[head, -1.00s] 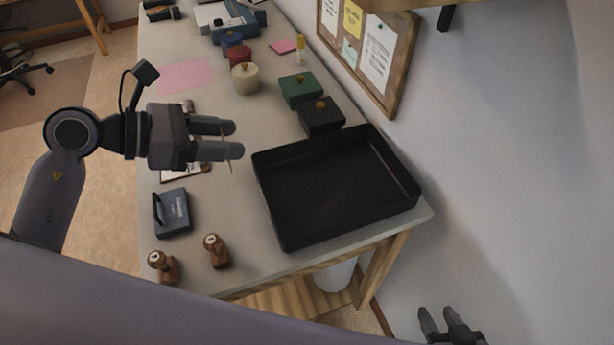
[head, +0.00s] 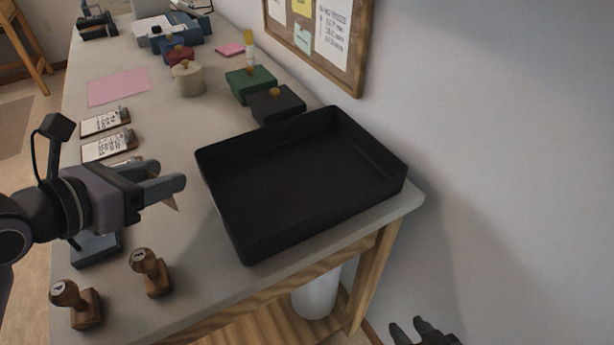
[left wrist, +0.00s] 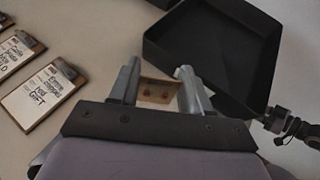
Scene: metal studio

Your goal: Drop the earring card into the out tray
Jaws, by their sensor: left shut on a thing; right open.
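The earring card (left wrist: 157,91) is a small tan card with two reddish earrings, seen between the fingers in the left wrist view. My left gripper (head: 180,188) is shut on it, and only a thin edge of the card (head: 171,203) shows in the head view. The out tray (head: 228,215) is a black, open, empty tray at the near right end of the table. It also shows at the top right of the left wrist view (left wrist: 185,78). The left gripper is just left of the tray, outside its wall. My right gripper (head: 424,328) is open and empty at the bottom, off the table.
Two wooden stamps (head: 152,272) and a dark stamp pad (head: 96,250) are at the near left. Clipboards (head: 108,145) and a pink sheet (head: 118,87) lie behind. A black box (head: 277,104) and green box (head: 250,84) stand behind the tray. The wall is at right.

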